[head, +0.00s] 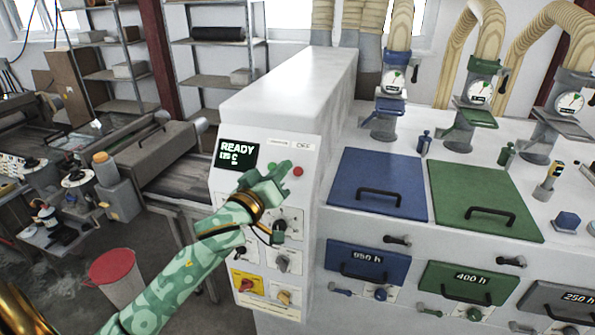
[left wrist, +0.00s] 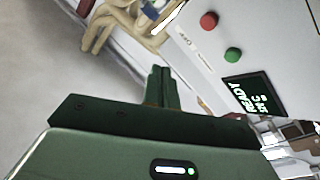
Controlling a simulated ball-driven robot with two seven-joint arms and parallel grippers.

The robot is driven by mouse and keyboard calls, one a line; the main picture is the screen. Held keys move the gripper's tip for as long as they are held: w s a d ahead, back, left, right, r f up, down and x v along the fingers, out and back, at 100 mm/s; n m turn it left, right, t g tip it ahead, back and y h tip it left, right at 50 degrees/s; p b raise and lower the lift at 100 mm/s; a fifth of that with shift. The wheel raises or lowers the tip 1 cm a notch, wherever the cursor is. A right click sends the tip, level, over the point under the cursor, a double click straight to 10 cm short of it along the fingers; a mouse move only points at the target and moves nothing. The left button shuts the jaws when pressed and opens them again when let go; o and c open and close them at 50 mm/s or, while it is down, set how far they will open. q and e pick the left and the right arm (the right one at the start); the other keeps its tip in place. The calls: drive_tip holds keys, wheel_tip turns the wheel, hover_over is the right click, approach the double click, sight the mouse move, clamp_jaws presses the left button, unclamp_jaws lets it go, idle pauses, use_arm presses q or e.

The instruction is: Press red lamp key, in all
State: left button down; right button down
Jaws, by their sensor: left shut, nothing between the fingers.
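The red lamp key (head: 298,171) is a small round red button on the sloped white control panel (head: 228,189), right of the screen. It also shows in the left wrist view (left wrist: 209,20), beyond a green key (left wrist: 232,54). My left gripper (head: 286,166) is shut and empty, its tips just left of the red key in the head view. In the left wrist view the closed fingers (left wrist: 161,72) are below and left of the red key, apart from it in the picture. Whether they touch the panel cannot be told. My right gripper is not in view.
A dark screen (head: 237,154) reads READY. Knobs and a yellow-backed red switch (head: 246,285) sit lower on the panel. Blue (head: 378,185) and green (head: 484,200) lids lie to the right, with hoses and gauges behind. A red-lidded bin (head: 112,268) stands at left.

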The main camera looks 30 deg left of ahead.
sight(298, 171)
use_arm(q)
drive_tip(key=shift+w+a+f+b, duration=0.25)
drive_tip(key=shift+w+f+b, duration=0.65)
drive_tip(key=shift+w+b, duration=0.2)
drive_tip(key=shift+w+a+f+b, duration=0.25)
drive_tip(key=shift+w+f+b, duration=0.75)
drive_tip(key=shift+w, duration=0.15)
drive_tip(key=shift+w+a+f+b, duration=0.25)
drive_tip(key=shift+w+f+b, duration=0.6)
drive_tip(key=shift+w+b, duration=0.25)
drive_tip(key=shift+w, duration=0.15)
drive_tip(key=shift+w+a+f, duration=0.1)
drive_tip(key=shift+w+f, duration=0.1)
